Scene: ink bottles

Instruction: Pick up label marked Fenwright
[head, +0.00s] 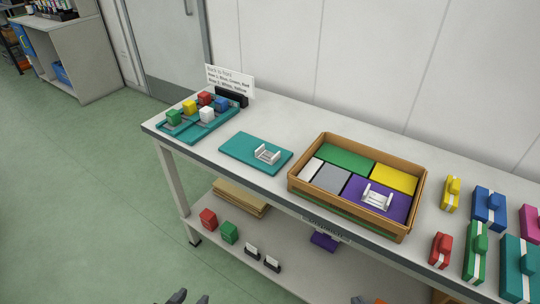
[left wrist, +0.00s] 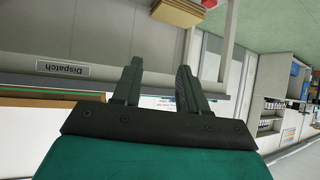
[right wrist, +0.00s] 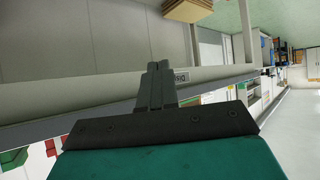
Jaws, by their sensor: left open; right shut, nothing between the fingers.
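No label that I can read as Fenwright shows. Two small white cards in black holders stand on the lower shelf, a left card (head: 252,249) and a right card (head: 272,263); their text is too small to read. My left gripper (left wrist: 160,68) is open and empty; its dark fingertips also show at the bottom edge of the head view (head: 189,298), in front of the table and apart from the cards. My right gripper (right wrist: 158,65) is shut with nothing between its fingers.
The lower shelf (head: 290,251) holds red and green blocks (head: 229,232) and a brown stack (head: 240,198). Green floor is free at left.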

